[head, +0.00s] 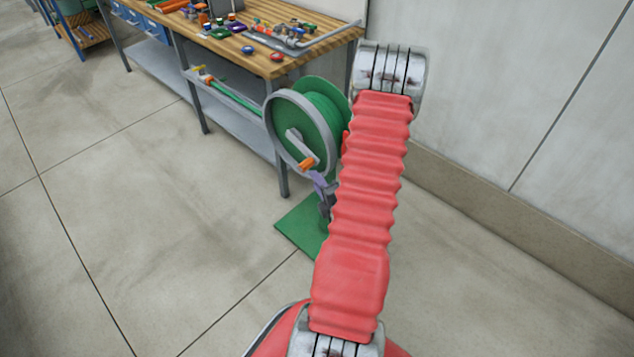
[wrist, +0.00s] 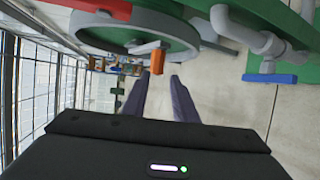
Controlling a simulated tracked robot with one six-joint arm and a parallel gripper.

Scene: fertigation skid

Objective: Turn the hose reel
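The hose reel (head: 290,130) stands beside the workbench, with a green drum, a grey rim and a grey crank arm (head: 296,146). An orange handle (head: 308,164) sits at the crank's end, near the rim's lower edge. In the wrist view the reel (wrist: 130,42) fills the upper part, and the orange handle (wrist: 157,58) lies just past my fingertips, roughly in line with the gap. My gripper (wrist: 160,78) is open, its two purple fingers apart with nothing between them. In the head view my gripper (head: 316,178) is just below the handle; my arm hides part of the reel's right side.
A wooden-topped workbench (head: 262,62) with fittings stands behind the reel. A green base plate (head: 298,226) lies on the floor. A grey pipe with a blue handle (wrist: 270,78) shows at right. Floor at left is clear.

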